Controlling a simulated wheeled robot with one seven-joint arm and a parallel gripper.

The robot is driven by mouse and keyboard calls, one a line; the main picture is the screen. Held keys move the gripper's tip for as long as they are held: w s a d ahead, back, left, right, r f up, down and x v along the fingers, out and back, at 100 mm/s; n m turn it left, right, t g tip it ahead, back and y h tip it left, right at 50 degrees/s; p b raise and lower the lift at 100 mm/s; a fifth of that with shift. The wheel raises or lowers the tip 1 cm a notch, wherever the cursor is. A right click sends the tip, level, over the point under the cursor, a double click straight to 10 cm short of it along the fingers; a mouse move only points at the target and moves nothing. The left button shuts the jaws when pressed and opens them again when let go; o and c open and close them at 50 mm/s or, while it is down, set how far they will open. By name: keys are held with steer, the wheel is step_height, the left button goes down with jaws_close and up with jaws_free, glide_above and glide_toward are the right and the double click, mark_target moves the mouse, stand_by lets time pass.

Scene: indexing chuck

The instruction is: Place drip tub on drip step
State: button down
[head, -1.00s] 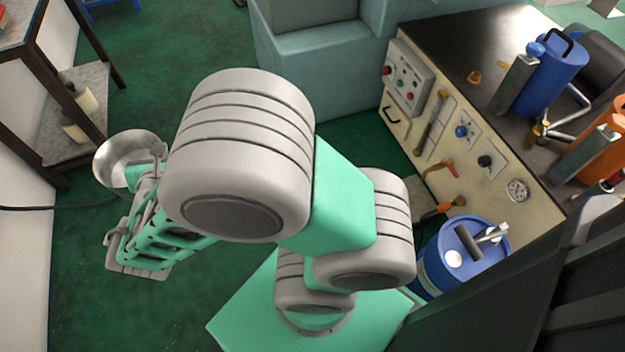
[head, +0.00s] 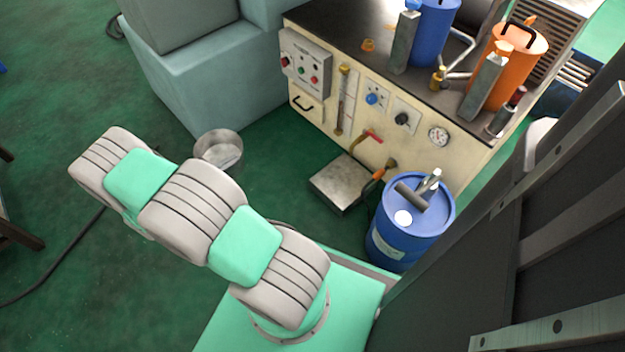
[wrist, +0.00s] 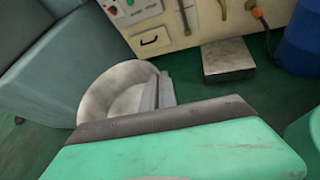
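The drip tub (head: 217,152) is a round, open, grey metal bowl. In the head view it shows just beyond my arm, left of the drip step. The drip step (head: 344,184) is a low grey metal block on the floor in front of the machine, with its top bare. In the wrist view the tub (wrist: 112,90) is at my gripper (wrist: 157,90), whose fingers are at its right wall, and the gripper looks shut on that wall. The step (wrist: 228,60) is to the right and beyond. My arm hides the gripper in the head view.
A blue drum (head: 408,225) stands right of the step. A red-handled tap (head: 370,137) and an orange-handled hose fitting (head: 380,173) are above and beside the step. A blue-grey cabinet (head: 215,75) stands behind the tub. Green floor between tub and step is clear.

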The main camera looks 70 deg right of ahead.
steer(key=s+d+f+m+g+y+b, duration=0.1)
steer(key=s+d+f+m+g+y, duration=0.2)
steer(key=s+f, duration=0.65)
steer(key=s+d+f+m+g+y, duration=0.1)
steer(key=s+d+f+m+g, duration=0.5)
steer(key=s, duration=0.6)
steer(key=s+d+f+n+t+b, duration=0.2)
steer(key=s+d+f+b, duration=0.2)
steer(key=s+d, duration=0.8)
steer(key=shift+f+b, duration=0.3)
steer(key=shift+b, duration=0.35)
steer(key=shift+f, duration=0.15)
steer(key=c, duration=1.7)
jaws_free()
